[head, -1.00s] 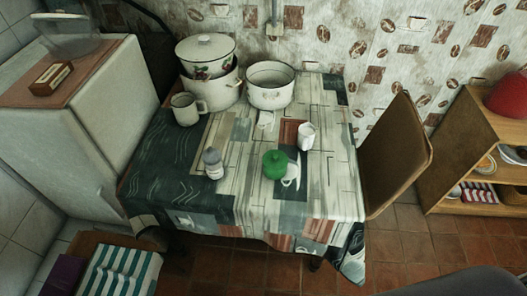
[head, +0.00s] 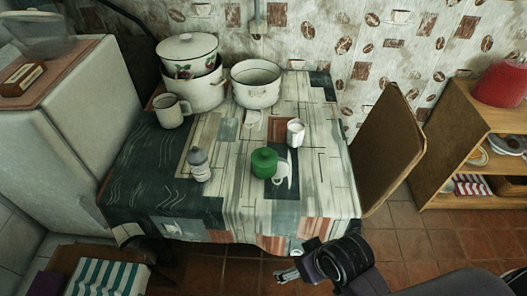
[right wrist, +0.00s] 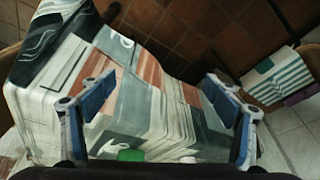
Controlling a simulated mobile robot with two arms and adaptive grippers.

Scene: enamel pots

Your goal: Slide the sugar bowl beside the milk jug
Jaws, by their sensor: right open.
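The green lidded sugar bowl (head: 264,163) stands upright on the table in the head view. The small white milk jug (head: 295,132) stands behind it and to its right, with a gap between them. My right gripper (head: 287,274) is in front of the table's front edge, low and apart from both. In the right wrist view my right gripper (right wrist: 158,105) has its two blue-padded fingers wide apart with nothing held. A bit of the green sugar bowl (right wrist: 130,155) shows at the bottom of that view. My left gripper is not in view.
A grey-white bottle-like item (head: 200,165) stands left of the bowl. A mug (head: 171,111), a lidded pot (head: 190,70) and an open pot (head: 256,84) stand at the back. A chair (head: 388,150) is at the table's right side. The cloth (head: 325,180) right of the bowl is clear.

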